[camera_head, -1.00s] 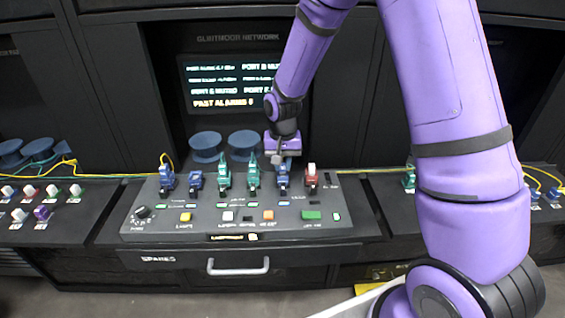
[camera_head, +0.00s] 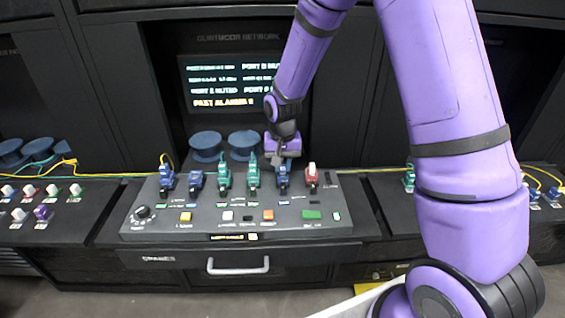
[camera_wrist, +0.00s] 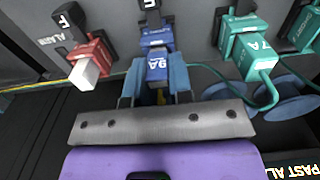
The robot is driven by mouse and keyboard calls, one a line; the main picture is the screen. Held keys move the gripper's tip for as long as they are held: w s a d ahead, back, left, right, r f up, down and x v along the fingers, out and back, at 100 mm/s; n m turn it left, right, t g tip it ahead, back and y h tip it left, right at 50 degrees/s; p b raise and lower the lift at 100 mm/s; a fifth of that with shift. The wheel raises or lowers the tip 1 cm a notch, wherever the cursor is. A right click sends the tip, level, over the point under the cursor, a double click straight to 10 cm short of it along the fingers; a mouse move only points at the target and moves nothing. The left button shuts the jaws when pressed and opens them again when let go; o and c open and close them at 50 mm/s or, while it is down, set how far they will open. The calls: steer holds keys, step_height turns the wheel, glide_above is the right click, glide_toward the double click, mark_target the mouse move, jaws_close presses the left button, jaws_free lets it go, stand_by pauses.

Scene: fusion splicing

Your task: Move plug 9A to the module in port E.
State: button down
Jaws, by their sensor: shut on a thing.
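My gripper (camera_wrist: 154,85) is shut on the blue plug marked 9A (camera_wrist: 157,65), its fingers on both sides of it. In the head view my gripper (camera_head: 280,160) is over the port E module, and the plug cannot be made out there. The blue module (camera_wrist: 156,38) of port E is straight ahead of the plug in the wrist view; it also shows in the head view (camera_head: 284,181). The plug lines up with the module and appears to meet it. How deep it sits I cannot tell.
The red module of port F (camera_wrist: 91,53) with a white plug (camera_wrist: 84,73) is close on one side. A teal plug 7A (camera_wrist: 257,60) with a looped teal cable is on the other. Several more modules line the console (camera_head: 180,230). Blue spools (camera_head: 206,146) stand behind.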

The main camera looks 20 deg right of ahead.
steer(key=shift+f, duration=0.35)
steer(key=c, duration=0.9)
jaws_free()
steer(key=shift+c, duration=0.2)
step_height(320, 180, up, 11)
steer(key=shift+f, duration=0.1)
